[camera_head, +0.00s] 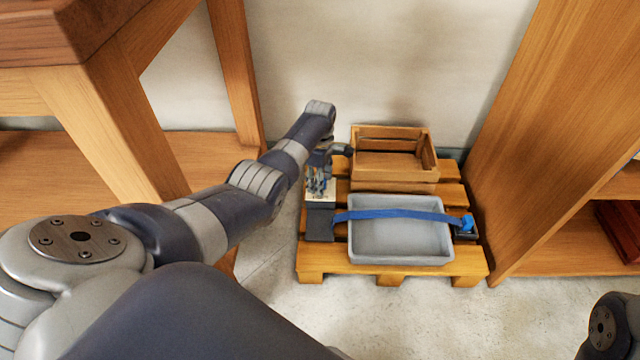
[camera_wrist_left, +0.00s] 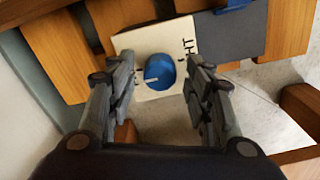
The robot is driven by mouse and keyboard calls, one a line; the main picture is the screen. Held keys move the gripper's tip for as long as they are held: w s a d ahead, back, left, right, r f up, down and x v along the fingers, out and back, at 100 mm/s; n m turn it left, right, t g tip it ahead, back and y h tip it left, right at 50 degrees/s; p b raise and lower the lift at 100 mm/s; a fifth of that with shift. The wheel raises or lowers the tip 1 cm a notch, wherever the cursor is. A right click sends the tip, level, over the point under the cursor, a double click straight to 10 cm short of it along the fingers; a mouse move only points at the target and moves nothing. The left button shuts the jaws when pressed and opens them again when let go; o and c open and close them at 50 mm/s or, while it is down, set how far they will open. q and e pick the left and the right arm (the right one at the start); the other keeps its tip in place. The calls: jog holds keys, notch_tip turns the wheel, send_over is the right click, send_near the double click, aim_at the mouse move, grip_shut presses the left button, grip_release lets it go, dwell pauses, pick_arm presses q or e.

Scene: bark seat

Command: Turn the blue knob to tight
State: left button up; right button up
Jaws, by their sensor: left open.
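The blue knob (camera_wrist_left: 159,71) sits on a cream panel (camera_wrist_left: 183,38) in the left wrist view. A pale pointer mark on the knob points toward the left of that picture. Letters ending in "HT" show on the panel to the knob's right; other lettering is hidden. My left gripper (camera_wrist_left: 160,63) is open, one finger on each side of the knob; I cannot tell whether either finger touches it. In the head view my left gripper (camera_head: 321,186) is over the panel (camera_head: 320,197) and mostly hides the knob. My right gripper is out of view.
The panel is on a wooden pallet (camera_head: 391,272). A grey tray (camera_head: 400,259) with a blue strap (camera_head: 395,213) across it is beside the panel, and a wooden crate (camera_head: 392,174) stands behind. Wooden furniture (camera_head: 545,140) flanks the pallet; floor in front is clear.

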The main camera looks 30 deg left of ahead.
pick_arm(q)
jog(key=shift+f, duration=0.25)
jog(key=c, duration=1)
jog(key=shift+c, duration=0.2)
